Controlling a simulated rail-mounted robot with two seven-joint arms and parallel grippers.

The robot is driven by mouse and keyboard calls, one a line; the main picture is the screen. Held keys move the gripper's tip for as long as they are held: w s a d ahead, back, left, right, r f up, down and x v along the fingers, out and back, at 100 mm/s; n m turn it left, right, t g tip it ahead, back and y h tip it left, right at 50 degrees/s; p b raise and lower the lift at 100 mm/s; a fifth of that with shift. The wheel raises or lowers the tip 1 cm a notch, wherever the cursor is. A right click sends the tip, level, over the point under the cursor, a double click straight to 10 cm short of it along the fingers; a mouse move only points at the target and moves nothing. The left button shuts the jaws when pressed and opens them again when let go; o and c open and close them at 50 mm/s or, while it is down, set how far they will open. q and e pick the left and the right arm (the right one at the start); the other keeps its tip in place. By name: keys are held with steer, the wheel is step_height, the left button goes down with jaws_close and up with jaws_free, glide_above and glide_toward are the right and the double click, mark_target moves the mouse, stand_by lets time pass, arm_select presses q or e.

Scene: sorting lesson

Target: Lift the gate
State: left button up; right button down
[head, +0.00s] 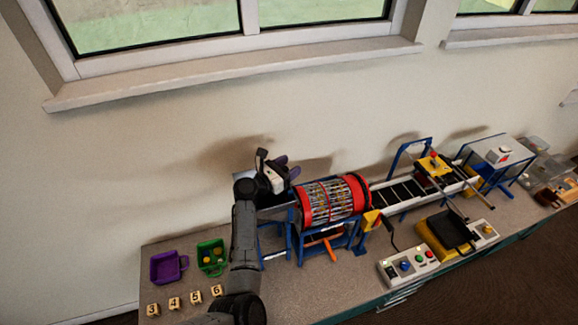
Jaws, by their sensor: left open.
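My left gripper (276,165) is open, raised at the left end of the sorting machine, near the red-ended drum (331,201). Nothing shows between its fingers. The gate cannot be picked out for certain. A blue arch (409,147) stands over the conveyor (399,192) to the right of the drum, with a yellow block with a red top (434,165) on the conveyor beside it. My left arm and gripper hide part of the machine's left end. My right gripper is not in view.
A purple bin (167,267) and a green bin (212,257) with yellow items stand at the left, behind several numbered blocks (174,303). A button panel (407,264) and a yellow-and-black device (446,235) stand at the front right. The wall and window sill are behind.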

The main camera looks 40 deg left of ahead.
arm_select(q)
steer(key=shift+w, duration=0.1)
jaws_close()
stand_by(0.6)
